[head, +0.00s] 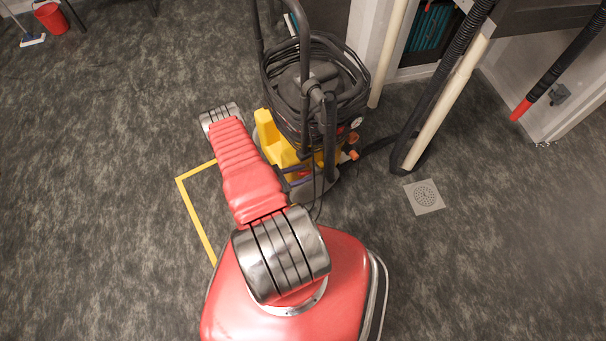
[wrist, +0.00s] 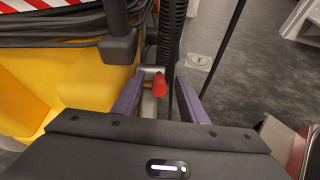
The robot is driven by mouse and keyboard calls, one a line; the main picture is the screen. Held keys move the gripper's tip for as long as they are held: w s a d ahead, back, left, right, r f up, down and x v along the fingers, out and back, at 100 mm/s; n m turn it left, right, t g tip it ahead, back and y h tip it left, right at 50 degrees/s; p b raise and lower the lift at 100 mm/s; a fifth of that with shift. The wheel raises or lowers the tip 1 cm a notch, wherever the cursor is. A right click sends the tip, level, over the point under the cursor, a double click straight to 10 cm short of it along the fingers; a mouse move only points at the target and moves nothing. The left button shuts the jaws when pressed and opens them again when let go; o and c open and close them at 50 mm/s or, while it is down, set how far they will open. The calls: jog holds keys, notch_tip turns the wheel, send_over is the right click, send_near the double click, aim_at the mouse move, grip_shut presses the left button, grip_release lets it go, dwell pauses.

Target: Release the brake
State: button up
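The yellow and black extraction machine (head: 278,140) stands ahead of my base, with black cable coiled around its top. In the wrist view its yellow body (wrist: 28,75) fills the left side. A short red-ended lever (wrist: 160,86), which looks like the brake, sticks out low beside the yellow body. My gripper (wrist: 158,78) is open, with one purple finger to the left of the red end and one to the right. Gaps show on both sides, so the fingers do not appear to grip it. In the head view my gripper is partly hidden low against the machine.
A black hose and pale pipe (head: 447,100) stand right of the machine. A floor drain (head: 424,197) lies in front of them. A yellow floor line (head: 197,222) runs left of my arm. A red bucket (head: 51,18) stands far left. The left floor is mostly clear.

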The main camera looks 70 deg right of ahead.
jog(key=shift+s+d+f, duration=0.15)
jog(key=shift+s+d, duration=0.05)
jog(key=shift+c, duration=0.3)
grip_shut()
jog(key=shift+a, duration=0.25)
jog(key=shift+d, duration=0.15)
